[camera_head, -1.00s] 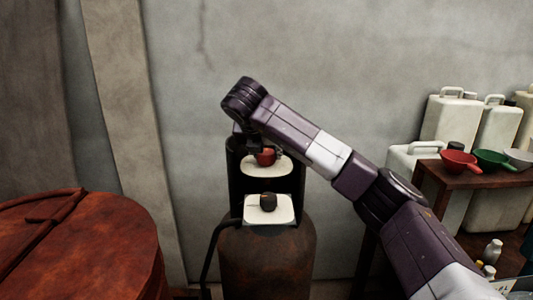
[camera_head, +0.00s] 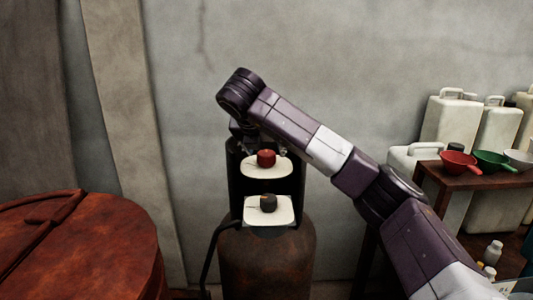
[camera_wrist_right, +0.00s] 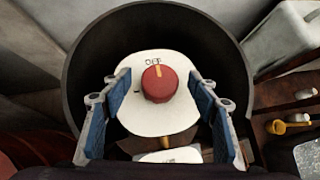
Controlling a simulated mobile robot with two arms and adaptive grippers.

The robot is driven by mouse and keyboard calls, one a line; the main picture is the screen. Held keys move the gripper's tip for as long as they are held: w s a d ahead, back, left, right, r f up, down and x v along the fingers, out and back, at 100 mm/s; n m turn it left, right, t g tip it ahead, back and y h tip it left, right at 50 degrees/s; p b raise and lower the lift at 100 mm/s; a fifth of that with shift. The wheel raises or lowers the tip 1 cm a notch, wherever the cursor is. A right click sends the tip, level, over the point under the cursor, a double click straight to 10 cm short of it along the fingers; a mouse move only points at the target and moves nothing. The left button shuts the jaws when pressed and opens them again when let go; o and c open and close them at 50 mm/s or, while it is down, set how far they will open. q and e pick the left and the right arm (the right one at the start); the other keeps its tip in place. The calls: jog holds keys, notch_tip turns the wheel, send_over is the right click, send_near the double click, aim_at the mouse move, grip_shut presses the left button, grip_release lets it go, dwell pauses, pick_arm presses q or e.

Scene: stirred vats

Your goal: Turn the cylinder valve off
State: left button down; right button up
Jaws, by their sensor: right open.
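The rusty gas cylinder (camera_head: 267,262) stands against the wall with a dark collar. A red knob (camera_head: 266,158) sits on the upper white plate (camera_head: 253,171), and a dark knob (camera_head: 268,203) on the lower white plate (camera_head: 284,213). In the wrist view the red knob (camera_wrist_right: 159,84) has an orange mark pointing up at the word OFF. My right gripper (camera_wrist_right: 163,118) is open, its blue-padded fingers apart to the left and right of the knob, with visible gaps. In the head view my right gripper (camera_head: 263,146) is partly hidden above the knob. My left gripper is not in view.
A rusty round vat lid (camera_head: 95,245) is at the left. A dark hose (camera_head: 208,262) runs down the cylinder's left side. At the right, a wooden table (camera_head: 470,181) holds red and green pans (camera_head: 492,160), with white canisters (camera_head: 450,119) behind.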

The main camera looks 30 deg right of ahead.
jog(key=v, duration=0.9)
jog(key=shift+s+r, duration=0.1)
